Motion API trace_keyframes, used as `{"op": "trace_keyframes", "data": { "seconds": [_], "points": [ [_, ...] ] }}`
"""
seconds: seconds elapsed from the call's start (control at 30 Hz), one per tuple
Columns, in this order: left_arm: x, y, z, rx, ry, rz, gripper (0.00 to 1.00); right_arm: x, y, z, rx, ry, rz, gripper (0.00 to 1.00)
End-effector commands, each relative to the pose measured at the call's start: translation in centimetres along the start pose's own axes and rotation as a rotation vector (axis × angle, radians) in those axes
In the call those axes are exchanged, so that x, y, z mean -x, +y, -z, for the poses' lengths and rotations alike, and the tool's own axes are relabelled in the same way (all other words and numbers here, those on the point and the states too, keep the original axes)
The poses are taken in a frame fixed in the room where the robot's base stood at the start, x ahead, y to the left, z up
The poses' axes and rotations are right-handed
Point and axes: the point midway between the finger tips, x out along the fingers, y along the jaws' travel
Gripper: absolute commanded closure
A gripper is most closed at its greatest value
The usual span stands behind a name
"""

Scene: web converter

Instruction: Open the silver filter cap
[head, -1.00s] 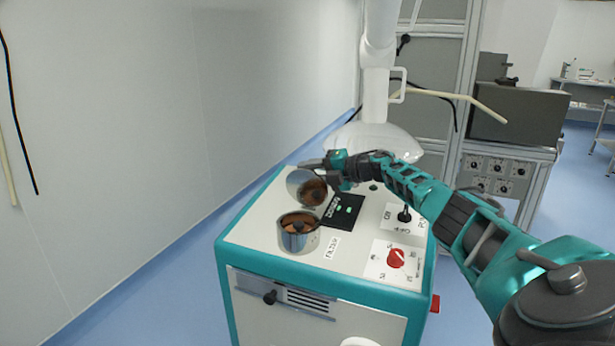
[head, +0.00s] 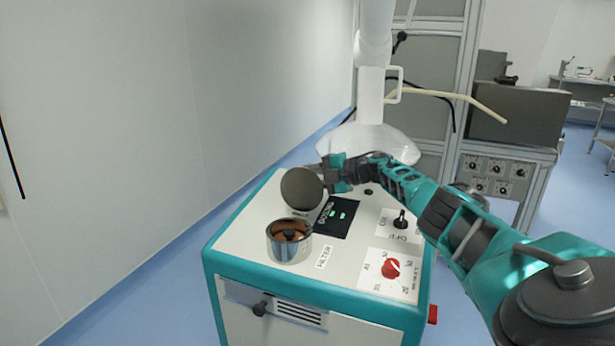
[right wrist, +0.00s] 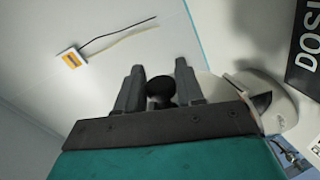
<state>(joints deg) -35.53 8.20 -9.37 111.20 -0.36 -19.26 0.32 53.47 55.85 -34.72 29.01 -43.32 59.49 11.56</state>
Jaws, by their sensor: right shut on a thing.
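The silver filter cap (head: 301,190) is a round disc standing tipped up behind the filter cup, its grey inner face towards the head camera. The silver filter cup (head: 289,243) is open at the top, with a coppery inside and a dark knob in its middle. My right gripper (head: 326,174) is at the cap's upper right edge, partly behind it. In the right wrist view, my right gripper (right wrist: 160,80) is shut on a black round knob (right wrist: 160,88) between its fingers; the cap's disc is hard to make out there. My left gripper is not in view.
The cup stands on the white and teal machine (head: 235,240). A black display (head: 338,217), a black switch (head: 401,219) and a red dial (head: 390,268) lie to its right. A white domed hood (head: 368,145) stands behind my right arm. The wall is at left.

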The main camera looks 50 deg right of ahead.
Motion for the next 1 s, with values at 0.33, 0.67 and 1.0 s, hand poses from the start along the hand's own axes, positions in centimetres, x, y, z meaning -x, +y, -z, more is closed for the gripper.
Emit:
{"op": "trace_keyframes", "data": {
  "seconds": [0.33, 0.67, 1.0],
  "points": [
    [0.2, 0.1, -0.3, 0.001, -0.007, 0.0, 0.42, 0.0, 0.1, -0.1, -0.001, -0.003, -0.002, 0.46],
    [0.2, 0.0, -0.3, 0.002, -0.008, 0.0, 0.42, 0.2, 0.0, -0.1, 0.0, -0.002, 0.0, 0.43],
    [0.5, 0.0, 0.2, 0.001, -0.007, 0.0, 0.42, 4.4, -0.2, -0.1, 0.0, -0.004, 0.004, 0.43]
  ]
}}
